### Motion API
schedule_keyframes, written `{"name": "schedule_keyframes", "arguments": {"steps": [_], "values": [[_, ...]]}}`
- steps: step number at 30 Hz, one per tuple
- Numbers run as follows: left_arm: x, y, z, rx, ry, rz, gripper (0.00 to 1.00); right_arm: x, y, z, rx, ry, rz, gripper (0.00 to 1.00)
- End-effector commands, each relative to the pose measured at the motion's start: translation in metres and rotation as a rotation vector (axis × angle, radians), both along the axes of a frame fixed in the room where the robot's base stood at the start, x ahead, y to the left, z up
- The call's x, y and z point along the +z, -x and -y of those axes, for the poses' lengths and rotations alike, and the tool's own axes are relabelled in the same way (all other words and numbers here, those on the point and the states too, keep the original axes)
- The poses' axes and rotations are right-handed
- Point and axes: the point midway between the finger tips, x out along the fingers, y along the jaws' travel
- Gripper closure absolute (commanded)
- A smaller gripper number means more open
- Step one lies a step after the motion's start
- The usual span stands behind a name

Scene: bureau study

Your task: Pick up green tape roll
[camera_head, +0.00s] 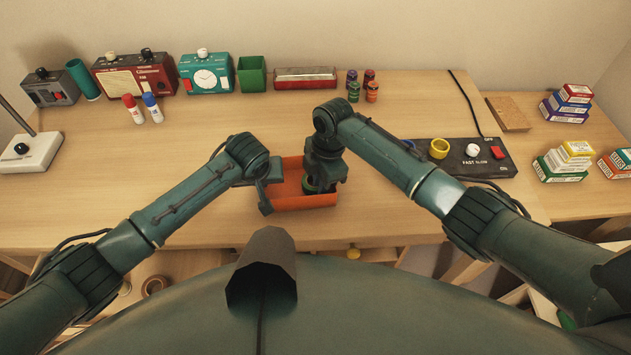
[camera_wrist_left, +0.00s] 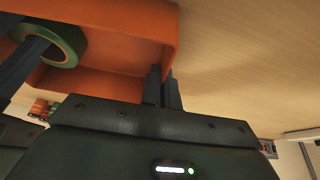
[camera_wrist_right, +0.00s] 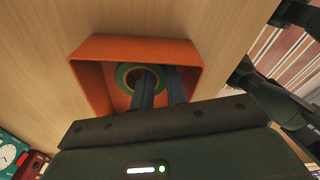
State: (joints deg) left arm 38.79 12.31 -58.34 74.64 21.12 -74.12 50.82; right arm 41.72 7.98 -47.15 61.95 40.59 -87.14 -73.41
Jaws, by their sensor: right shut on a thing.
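The green tape roll (camera_wrist_right: 122,77) sits inside an orange open-topped box (camera_wrist_right: 100,47). In the head view the box (camera_head: 297,203) stands near the desk's front edge, and my right gripper (camera_head: 319,186) mostly hides the roll. My right gripper is shut on the roll's ring, one finger in the hole and one outside. The left wrist view also shows the roll (camera_wrist_left: 79,42) with a right finger in it. My left gripper (camera_head: 265,202) is at the box's left side. Its fingers (camera_wrist_left: 162,70) are close together at the box wall; whether they clamp it is unclear.
A red radio (camera_head: 135,75), teal clock (camera_head: 207,74), green cup (camera_head: 252,74) and small bottles line the back.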

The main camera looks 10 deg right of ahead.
Motion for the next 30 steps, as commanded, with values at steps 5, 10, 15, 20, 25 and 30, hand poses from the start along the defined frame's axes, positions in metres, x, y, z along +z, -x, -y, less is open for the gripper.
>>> {"name": "schedule_keyframes", "arguments": {"steps": [5,10,15,20,25,30], "values": [[0.0,0.0,0.0,0.0,0.0,0.0,1.0,0.0,0.0,0.0,0.0,0.0,0.001,1.0],[0.0,0.0,0.0,0.0,0.0,0.0,1.0,0.002,0.0,0.0,0.0,0.0,0.001,1.0],[0.0,0.0,0.0,0.0,0.0,0.0,1.0,0.021,-0.001,0.0,0.002,0.0,0.004,1.0],[0.0,0.0,0.0,0.0,0.0,0.0,1.0,0.055,-0.001,0.0,0.001,-0.002,0.006,1.0],[0.0,0.0,0.0,0.0,0.0,0.0,1.0,0.085,-0.001,0.0,0.001,0.0,0.004,1.0],[0.0,0.0,0.0,0.0,0.0,0.0,1.0,0.099,0.0,0.0,0.0,0.001,0.001,1.0]]}}
